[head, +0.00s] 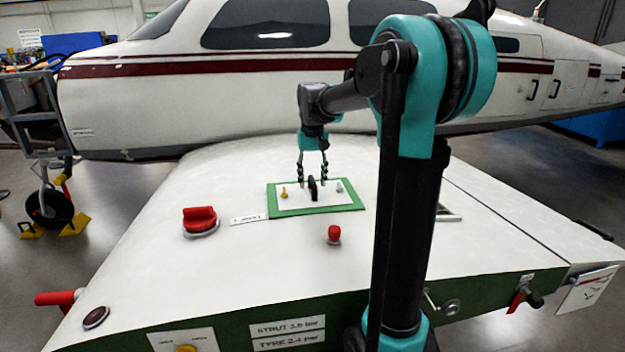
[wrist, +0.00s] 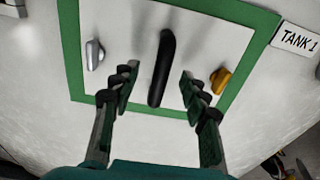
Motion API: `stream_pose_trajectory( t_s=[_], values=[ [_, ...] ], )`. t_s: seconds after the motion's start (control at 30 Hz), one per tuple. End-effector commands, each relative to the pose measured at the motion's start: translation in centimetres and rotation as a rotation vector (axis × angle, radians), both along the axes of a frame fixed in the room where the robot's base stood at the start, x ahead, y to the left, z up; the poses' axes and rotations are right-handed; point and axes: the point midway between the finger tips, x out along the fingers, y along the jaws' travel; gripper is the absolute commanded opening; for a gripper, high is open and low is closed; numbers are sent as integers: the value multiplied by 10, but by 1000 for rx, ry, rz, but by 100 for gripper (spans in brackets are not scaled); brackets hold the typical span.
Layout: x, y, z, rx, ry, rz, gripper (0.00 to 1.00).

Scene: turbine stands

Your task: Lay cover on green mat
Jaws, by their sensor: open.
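The cover looks to be the white plate (head: 295,203) with an upright black handle (head: 313,189) at its middle, lying flat on the wing. A green border (head: 275,211), which looks like the green mat, shows around the plate. In the wrist view the white plate (wrist: 205,45) carries the black handle (wrist: 161,70), a silver latch (wrist: 94,54) on the left and a yellow latch (wrist: 221,80) on the right. My gripper (head: 312,180) is over the plate, fingers apart. In the wrist view the fingers (wrist: 158,82) stand either side of the handle with gaps.
A red knob (head: 200,220) stands left of the plate and a small red knob (head: 334,234) in front of it. A TANK 1 label (wrist: 298,40) lies beside the green border. The aircraft body (head: 220,90) rises behind. The wing's left part is mostly clear.

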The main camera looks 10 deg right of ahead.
Motion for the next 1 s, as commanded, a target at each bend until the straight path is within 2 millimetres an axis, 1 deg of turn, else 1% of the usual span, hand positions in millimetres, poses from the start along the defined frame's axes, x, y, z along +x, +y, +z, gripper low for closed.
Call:
stream_pose_trajectory(
  t_s=[0.8,1.0],
  values=[
    [0,0,59,0,0,0,45],
    [0,0,68,0,0,0,45]
  ],
)
